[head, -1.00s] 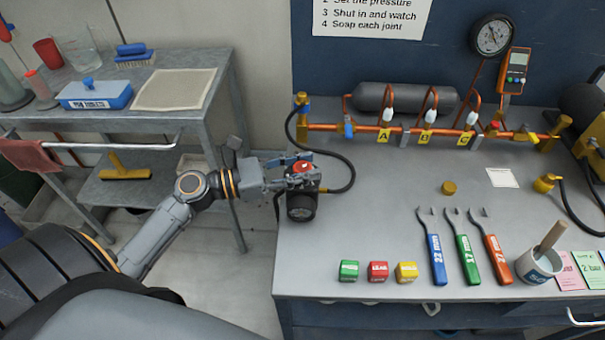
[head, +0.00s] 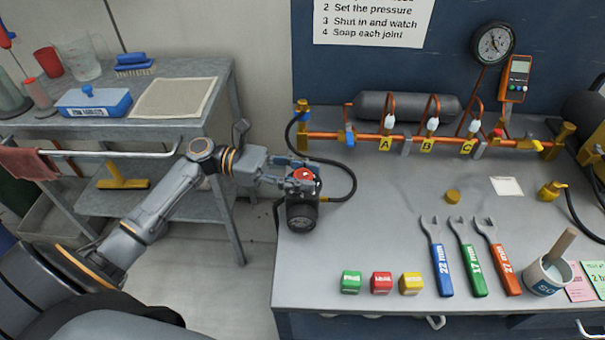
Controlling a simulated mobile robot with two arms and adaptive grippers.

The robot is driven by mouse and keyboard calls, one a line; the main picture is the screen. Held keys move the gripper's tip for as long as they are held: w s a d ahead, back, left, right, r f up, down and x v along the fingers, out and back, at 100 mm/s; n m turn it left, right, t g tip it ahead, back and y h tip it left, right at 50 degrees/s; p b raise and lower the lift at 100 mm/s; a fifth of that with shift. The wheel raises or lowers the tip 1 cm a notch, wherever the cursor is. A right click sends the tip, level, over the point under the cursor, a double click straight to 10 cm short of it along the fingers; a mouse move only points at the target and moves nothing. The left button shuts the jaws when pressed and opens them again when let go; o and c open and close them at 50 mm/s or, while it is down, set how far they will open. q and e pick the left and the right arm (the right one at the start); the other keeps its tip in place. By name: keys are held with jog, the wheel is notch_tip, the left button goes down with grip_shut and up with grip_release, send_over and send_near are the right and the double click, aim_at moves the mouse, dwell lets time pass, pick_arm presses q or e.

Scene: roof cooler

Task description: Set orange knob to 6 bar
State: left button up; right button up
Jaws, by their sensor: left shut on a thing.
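The orange-red knob (head: 304,175) sits on top of a black regulator with a round dial (head: 301,217), at the left end of the grey bench. A black hose runs from the regulator up to the copper manifold. My left gripper (head: 302,175) comes in from the left and is shut on the knob, its fingers on either side of it. The dial reading is too small to make out. My right gripper is not in view.
The bench (head: 370,240) holds red, green and yellow blocks (head: 381,283), several wrenches (head: 470,260) and a cup with a brush (head: 545,273). The manifold (head: 370,138) with tags A, B and C runs along the back. A round gauge (head: 493,43) hangs on the wall. A grey cart (head: 190,120) stands left.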

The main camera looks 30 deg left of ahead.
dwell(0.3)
pick_arm(q)
jog(key=o, duration=1.2)
jog(key=v, duration=1.2)
jog(key=shift+f, duration=0.1)
